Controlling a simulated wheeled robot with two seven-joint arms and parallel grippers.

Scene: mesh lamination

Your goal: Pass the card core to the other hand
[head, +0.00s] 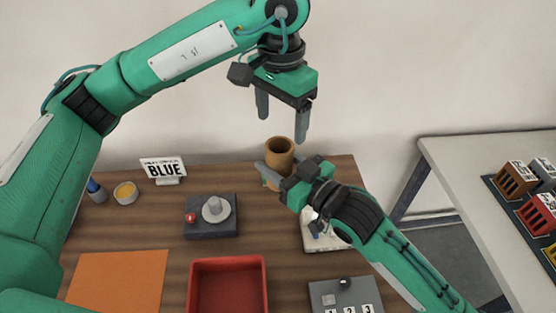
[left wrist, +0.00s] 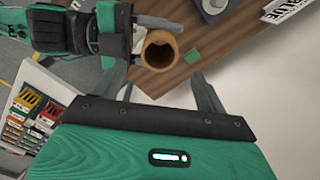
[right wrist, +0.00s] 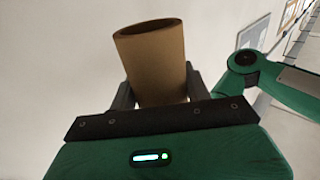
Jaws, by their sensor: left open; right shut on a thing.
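The card core is a brown, hollow cardboard tube (head: 280,152), held upright near the back edge of the wooden table. My right gripper (head: 268,172) is shut on its lower part. In the right wrist view the core (right wrist: 155,68) stands up between the fingers with its open top free. My left gripper (head: 282,128) is open and empty, pointing down just above the core. In the left wrist view the core's open end (left wrist: 160,52) shows beyond and between the spread left fingers, apart from them.
A red tray (head: 228,262), a dark device with a grey knob (head: 213,214), an orange sheet (head: 117,279) and a BLUE sign (head: 163,169) are on the table. A grey block with numbered labels (head: 345,296) is at front right. A side table (head: 455,165) carries coloured bins.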

